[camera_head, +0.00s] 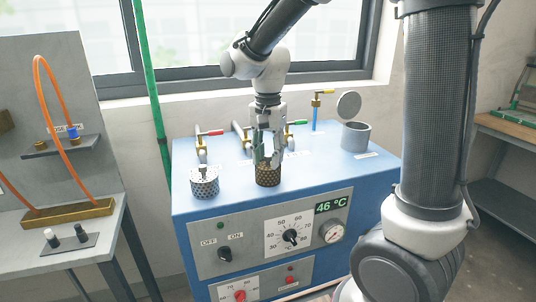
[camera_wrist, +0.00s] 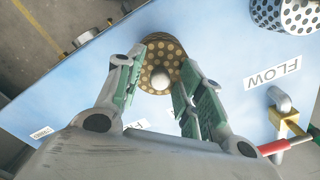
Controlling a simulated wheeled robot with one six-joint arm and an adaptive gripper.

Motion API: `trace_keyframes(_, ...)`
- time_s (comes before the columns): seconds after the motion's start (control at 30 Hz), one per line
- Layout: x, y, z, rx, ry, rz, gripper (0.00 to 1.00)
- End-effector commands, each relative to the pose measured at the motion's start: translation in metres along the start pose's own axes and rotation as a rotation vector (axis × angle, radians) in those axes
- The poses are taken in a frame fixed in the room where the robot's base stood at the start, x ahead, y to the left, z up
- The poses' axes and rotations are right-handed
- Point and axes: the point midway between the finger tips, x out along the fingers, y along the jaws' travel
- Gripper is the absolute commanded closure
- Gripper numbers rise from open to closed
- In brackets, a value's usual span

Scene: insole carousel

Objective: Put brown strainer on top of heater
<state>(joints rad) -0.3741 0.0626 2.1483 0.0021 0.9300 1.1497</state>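The brown strainer (camera_head: 268,175) stands upright on the blue top of the heater (camera_head: 190,170), near the middle of its front edge. It is a perforated brown cup with a pale round knob, seen from above in the wrist view (camera_wrist: 174,52). My gripper (camera_head: 267,160) points down over the strainer. In the wrist view its green-padded fingers (camera_wrist: 157,72) are spread on either side of the strainer's knob, with a gap visible between each finger and the knob. The strainer's base is hidden from above.
A grey perforated strainer (camera_head: 204,183) stands to the left on the heater top. Valves with red (camera_head: 210,133) and green (camera_head: 296,122) handles stand behind. A grey pot with a raised lid (camera_head: 355,135) is at the right. A bench (camera_head: 60,225) with orange tubing is at the left.

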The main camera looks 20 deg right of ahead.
Motion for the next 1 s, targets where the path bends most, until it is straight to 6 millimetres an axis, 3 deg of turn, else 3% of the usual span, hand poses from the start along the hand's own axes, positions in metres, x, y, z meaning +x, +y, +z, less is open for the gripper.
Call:
trace_keyframes(0.33, -0.011, -0.001, 0.0, 0.0, 0.001, -0.003, 0.62)
trace_keyframes(0.73, -0.095, -0.001, 0.0, 0.0, 0.002, -0.004, 0.62)
trace_keyframes(1.0, -0.122, 0.0, 0.0, 0.0, 0.001, -0.001, 0.62)
